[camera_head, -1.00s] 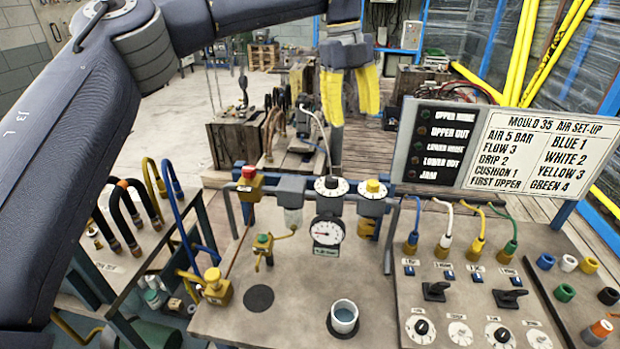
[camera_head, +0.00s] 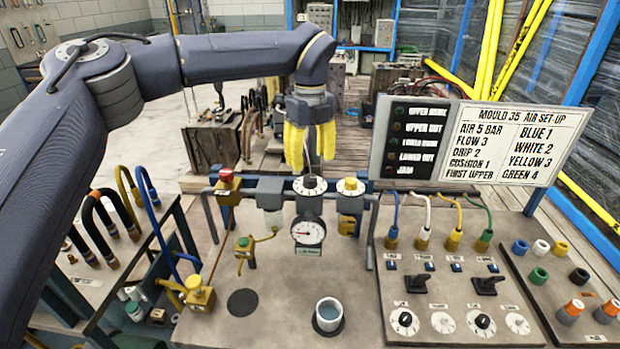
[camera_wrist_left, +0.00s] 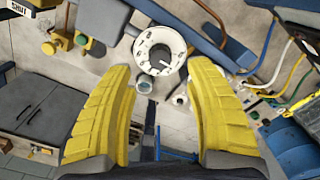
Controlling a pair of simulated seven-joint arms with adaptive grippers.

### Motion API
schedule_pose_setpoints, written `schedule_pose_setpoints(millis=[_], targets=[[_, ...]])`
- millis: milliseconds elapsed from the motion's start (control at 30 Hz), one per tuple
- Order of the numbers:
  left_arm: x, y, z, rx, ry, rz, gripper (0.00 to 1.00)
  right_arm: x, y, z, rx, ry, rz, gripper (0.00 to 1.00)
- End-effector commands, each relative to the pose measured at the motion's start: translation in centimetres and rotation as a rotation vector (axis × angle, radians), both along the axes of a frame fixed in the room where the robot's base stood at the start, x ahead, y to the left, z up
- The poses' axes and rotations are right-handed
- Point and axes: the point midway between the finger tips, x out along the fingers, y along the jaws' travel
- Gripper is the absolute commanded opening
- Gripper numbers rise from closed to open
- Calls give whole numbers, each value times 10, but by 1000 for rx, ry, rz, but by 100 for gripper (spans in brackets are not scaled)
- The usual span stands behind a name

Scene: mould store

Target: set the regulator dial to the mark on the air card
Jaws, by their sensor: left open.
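The regulator dial (camera_head: 310,185) is a white disc with dark marks and a knob, on top of the regulator above a round gauge (camera_head: 308,232). My left gripper (camera_head: 311,158) has yellow fingers pointing down, open and empty, just above the dial. In the left wrist view the dial (camera_wrist_left: 160,50) lies ahead of the gap between the spread fingertips (camera_wrist_left: 165,75), apart from both. The dial's setting is too small to read. The air card (camera_head: 525,145) is a white board reading "AIR 5 BAR" among other lines. My right gripper is not in view.
A dark indicator panel (camera_head: 414,140) stands to the right. A cup (camera_head: 328,314) sits on the bench front. Coloured hoses (camera_head: 440,215) rise at the right.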

Motion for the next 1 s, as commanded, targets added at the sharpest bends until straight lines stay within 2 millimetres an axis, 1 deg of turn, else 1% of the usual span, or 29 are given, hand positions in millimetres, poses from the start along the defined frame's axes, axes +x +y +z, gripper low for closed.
schedule_pose_setpoints(millis=[33,200,400,600,933,1000], targets=[[0,0,-9,-1,2,-1,54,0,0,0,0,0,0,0],[0,0,-33,-1,2,-1,54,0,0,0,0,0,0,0],[0,0,-52,-1,2,0,54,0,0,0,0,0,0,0],[0,0,-59,-1,-1,-1,54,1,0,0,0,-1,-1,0],[0,0,-60,-1,-1,0,55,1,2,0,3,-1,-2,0],[0,0,-60,-1,-1,0,47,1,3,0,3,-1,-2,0]])
